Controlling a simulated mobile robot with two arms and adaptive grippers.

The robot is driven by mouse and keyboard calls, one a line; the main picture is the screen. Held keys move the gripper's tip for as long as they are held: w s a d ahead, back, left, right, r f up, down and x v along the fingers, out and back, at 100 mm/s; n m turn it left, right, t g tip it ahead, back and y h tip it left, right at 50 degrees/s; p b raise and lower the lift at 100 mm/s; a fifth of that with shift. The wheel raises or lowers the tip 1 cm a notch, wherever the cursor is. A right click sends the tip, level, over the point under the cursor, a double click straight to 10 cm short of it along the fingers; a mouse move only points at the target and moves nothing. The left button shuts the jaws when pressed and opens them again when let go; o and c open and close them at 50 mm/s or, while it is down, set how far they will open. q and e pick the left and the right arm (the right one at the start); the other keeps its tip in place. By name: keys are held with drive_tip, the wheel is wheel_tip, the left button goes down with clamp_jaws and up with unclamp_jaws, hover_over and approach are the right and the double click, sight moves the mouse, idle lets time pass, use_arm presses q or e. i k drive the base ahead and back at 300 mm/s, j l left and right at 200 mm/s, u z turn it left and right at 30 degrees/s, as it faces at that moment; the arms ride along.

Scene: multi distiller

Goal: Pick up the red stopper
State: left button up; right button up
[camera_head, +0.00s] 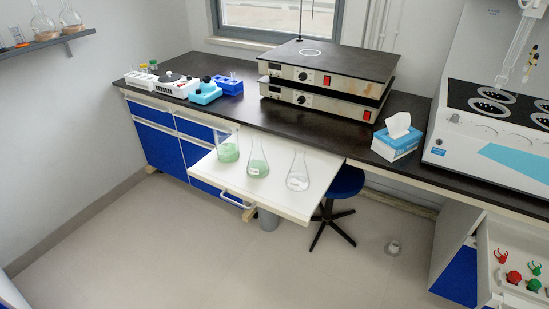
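A rounded red stopper (513,277) lies in a white open drawer (495,262) at the lower right. A thinner red piece (502,256) lies behind it, and its exact shape is too small to tell. A green stopper (533,285) is to the right of the red stopper. A thinner green piece (536,268) lies behind the green stopper. The drawer's right part is cut off by the picture edge. Neither of my grippers is in view.
A white pull-out shelf (225,181) holds a beaker (228,148) and two flasks. The black bench (263,118) carries stacked hotplates (325,77), a tissue box (397,141) and a distiller unit (495,120). A blue stool (345,183) stands below. The front floor is clear.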

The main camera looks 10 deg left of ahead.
sight(514, 276)
drive_tip(key=u, duration=0.5)
drive_tip(key=z, duration=2)
drive_tip(key=i+j+z, duration=0.15)
drive_tip(key=i+j, duration=0.1)
